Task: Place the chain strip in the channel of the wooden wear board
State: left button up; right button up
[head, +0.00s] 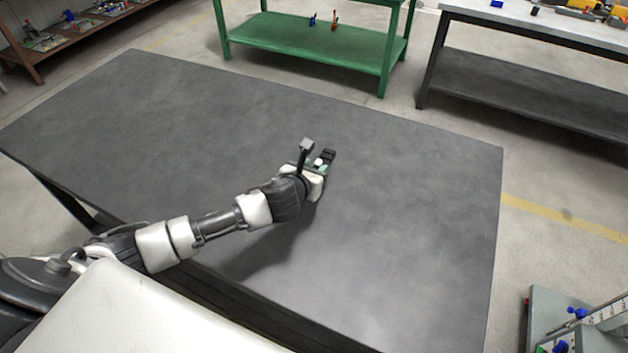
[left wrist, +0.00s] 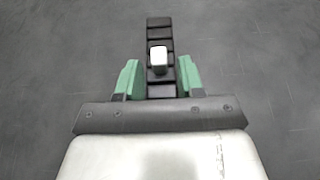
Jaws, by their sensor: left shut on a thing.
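The chain strip (head: 328,154) is a dark, segmented bar at my left gripper (head: 318,168), over the middle of the dark table. In the left wrist view the chain strip (left wrist: 159,27) runs away from the palm, between the green fingers of my left gripper (left wrist: 160,72). A small white block (left wrist: 158,60) sits on top of the strip. The gripper is shut on the strip, though the exact contact is hard to see. I cannot tell whether the strip touches the table. No wooden wear board shows, and my right gripper is not in view.
The large dark table (head: 420,190) is bare around my left gripper. A green workbench (head: 310,40) and a grey-topped bench (head: 540,25) stand beyond it. A shelf with small parts (head: 60,35) is at far left. A grey stand with blue parts (head: 575,320) is at lower right.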

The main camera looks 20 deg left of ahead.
pick_arm(q)
notch_tip(320, 180, down, 4)
jog(key=shift+r, duration=0.2)
jog(key=shift+f, duration=0.1)
jog(key=shift+f+b, duration=0.15)
jog(key=shift+b, duration=0.15)
jog(key=o, duration=1.1)
